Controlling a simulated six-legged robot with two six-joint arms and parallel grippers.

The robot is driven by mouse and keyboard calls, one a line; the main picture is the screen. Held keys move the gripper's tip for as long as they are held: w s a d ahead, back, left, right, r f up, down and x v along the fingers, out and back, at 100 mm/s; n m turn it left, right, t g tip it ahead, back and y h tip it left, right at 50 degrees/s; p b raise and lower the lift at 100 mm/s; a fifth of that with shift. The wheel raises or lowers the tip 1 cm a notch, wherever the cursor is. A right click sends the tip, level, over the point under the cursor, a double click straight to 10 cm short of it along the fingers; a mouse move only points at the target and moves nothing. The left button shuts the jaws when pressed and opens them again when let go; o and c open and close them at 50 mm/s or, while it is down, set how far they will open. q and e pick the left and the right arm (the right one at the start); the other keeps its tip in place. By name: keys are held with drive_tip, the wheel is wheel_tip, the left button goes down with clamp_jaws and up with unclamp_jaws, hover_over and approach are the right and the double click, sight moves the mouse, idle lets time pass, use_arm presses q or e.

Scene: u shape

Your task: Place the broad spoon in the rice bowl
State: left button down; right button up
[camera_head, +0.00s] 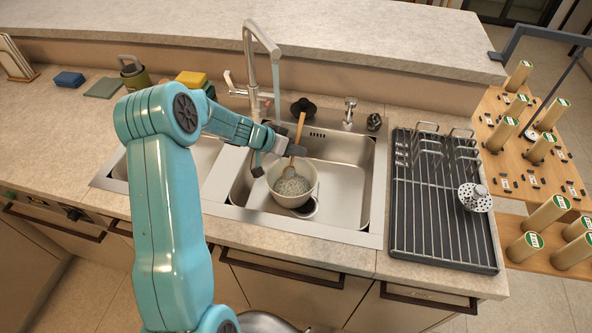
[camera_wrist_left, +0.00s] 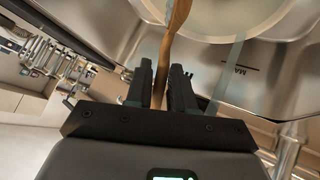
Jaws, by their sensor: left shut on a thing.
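The rice bowl (camera_head: 309,197) is white and round with grey, grainy contents. It stands in the right sink basin, and part of it shows at the top of the left wrist view (camera_wrist_left: 215,22). The broad spoon (camera_head: 300,125) is wooden and stands nearly upright, its lower end inside the bowl's opening. My left gripper (camera_head: 292,150) is shut on the spoon's handle, just above the bowl's far rim. In the left wrist view the handle (camera_wrist_left: 166,55) runs between both fingers. Whether the spoon touches the contents is hard to tell. My right gripper is not in view.
The faucet (camera_head: 262,60) rises behind the sink, close to my left forearm. A black drying rack (camera_head: 440,210) with a small perforated white item stands right of the sink (camera_head: 352,200). Sponges and a green canister (camera_head: 134,72) sit at the back left.

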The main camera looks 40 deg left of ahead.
use_arm(q)
drive_tip(key=shift+w+f+b, duration=0.1)
drive_tip(key=shift+f+b, duration=0.45)
drive_tip(key=shift+f, duration=3.7)
drive_tip(key=c, duration=1)
unclamp_jaws()
drive_tip(key=v, duration=1.3)
drive_tip(key=shift+w+d+r+p, duration=0.1)
drive_tip(key=shift+w+r+p, duration=0.2)
drive_tip(key=shift+r+p, duration=0.1)
drive_tip(key=shift+f, duration=0.1)
